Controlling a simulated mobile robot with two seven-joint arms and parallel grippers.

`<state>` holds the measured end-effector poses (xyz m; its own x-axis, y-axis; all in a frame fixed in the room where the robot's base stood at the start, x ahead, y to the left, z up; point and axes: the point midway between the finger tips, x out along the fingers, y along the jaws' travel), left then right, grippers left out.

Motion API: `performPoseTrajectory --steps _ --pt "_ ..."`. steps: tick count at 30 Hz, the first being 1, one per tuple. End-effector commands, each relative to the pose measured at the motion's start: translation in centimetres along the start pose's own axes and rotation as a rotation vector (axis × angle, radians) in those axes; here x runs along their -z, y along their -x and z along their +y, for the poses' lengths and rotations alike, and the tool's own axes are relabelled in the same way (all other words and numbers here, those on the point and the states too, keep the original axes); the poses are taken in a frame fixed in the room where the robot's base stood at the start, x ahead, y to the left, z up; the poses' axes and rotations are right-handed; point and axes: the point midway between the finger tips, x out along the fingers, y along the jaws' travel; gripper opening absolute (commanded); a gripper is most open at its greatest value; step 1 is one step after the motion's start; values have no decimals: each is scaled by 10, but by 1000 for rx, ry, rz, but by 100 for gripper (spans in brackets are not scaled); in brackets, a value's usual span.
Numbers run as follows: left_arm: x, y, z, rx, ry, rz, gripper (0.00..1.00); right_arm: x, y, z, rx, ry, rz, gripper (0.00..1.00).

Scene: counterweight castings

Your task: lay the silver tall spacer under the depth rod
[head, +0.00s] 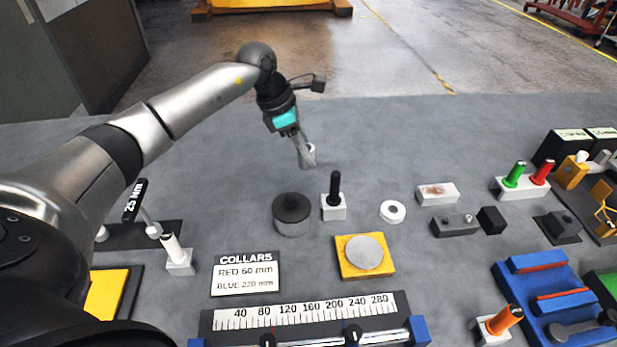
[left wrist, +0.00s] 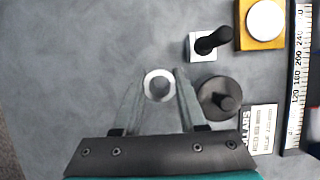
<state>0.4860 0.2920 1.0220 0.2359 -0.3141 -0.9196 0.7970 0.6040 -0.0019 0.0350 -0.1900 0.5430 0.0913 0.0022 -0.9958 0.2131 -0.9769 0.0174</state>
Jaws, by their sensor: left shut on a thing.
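My left gripper (head: 308,158) is above the grey mat, behind the dark round weight in the head view. It is shut on the silver tall spacer (head: 312,150), which is partly hidden by the fingers. In the left wrist view the spacer (left wrist: 159,74) shows end-on as a bright ring between the two fingers. A small stand with a "25 mm" label (head: 135,200) and a metal rod is at the left. I cannot tell for sure whether this is the depth rod; my arm partly hides that area. My right gripper is not in view.
A dark round weight (head: 292,215) and a black peg in a white block (head: 334,192) stand near the gripper. A white ring (head: 393,211), a yellow plate with a silver disc (head: 347,270) and a ruler (head: 310,310) lie nearby. The mat behind the gripper is clear.

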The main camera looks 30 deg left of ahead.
Motion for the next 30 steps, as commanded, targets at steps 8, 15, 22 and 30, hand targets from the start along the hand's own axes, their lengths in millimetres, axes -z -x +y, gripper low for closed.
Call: performPoseTrajectory --steps 8,15,22,30 --pt "13 -31 0 -1 0 -2 0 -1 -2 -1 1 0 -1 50" --pt "24 -59 0 2 2 -1 0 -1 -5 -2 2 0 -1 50" --pt "30 -70 1 -2 -1 -2 0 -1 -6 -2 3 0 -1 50" --pt "31 -74 0 -1 -1 -1 43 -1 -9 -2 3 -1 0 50"
